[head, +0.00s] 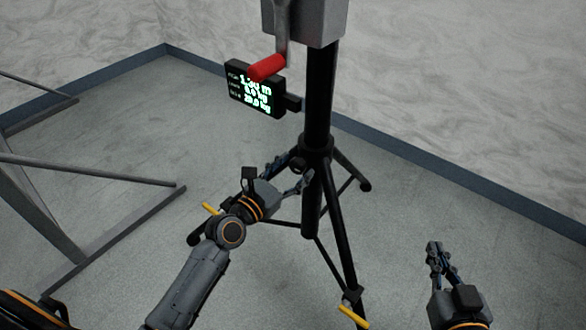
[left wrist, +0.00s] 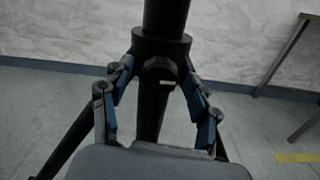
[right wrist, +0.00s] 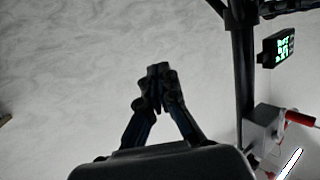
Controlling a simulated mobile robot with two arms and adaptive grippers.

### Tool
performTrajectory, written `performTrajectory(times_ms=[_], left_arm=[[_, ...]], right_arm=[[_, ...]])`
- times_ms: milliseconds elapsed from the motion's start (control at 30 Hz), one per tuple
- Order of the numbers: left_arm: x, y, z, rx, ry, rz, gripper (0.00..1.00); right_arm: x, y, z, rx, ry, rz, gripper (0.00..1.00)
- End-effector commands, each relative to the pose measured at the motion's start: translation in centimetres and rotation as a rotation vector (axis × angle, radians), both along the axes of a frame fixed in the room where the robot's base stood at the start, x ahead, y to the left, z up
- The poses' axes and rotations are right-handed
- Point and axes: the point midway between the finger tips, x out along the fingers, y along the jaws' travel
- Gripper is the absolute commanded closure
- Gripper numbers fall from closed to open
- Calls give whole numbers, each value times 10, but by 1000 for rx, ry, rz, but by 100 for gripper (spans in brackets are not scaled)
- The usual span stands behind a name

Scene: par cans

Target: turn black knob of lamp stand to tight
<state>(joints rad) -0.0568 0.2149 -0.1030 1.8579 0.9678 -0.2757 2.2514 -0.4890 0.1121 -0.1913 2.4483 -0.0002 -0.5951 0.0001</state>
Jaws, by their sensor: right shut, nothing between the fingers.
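The lamp stand (head: 320,90) is a black pole on tripod legs. Its black knob (left wrist: 159,72) sticks out of the collar toward my left gripper, and it shows small in the head view (head: 298,164). My left gripper (head: 287,172) is open. In the left wrist view its fingers stand one on each side of the knob, with gaps visible, so contact cannot be told. My right gripper (head: 434,248) is shut and empty, raised to the right of the stand; its closed fingertips (right wrist: 158,74) also show in the right wrist view.
A grey box (head: 305,20) with a red-handled crank (head: 267,68) sits high on the pole. A lit display (head: 255,90) hangs left of it. Grey metal frames (head: 90,172) stand at the left. Tripod legs (head: 340,262) spread over the floor. Open floor lies to the right.

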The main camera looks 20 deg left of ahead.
Motion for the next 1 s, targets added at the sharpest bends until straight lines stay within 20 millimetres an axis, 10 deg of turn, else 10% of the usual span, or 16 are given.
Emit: performTrajectory(times_ms=[233,1000], left_arm=[[0,0,0,0,0,0,93],[0,0,1,344,-124,-1,93]], right_arm=[[0,0,0,0,1,-1,100],[-31,-16,-52,-76,319,-21,100]])
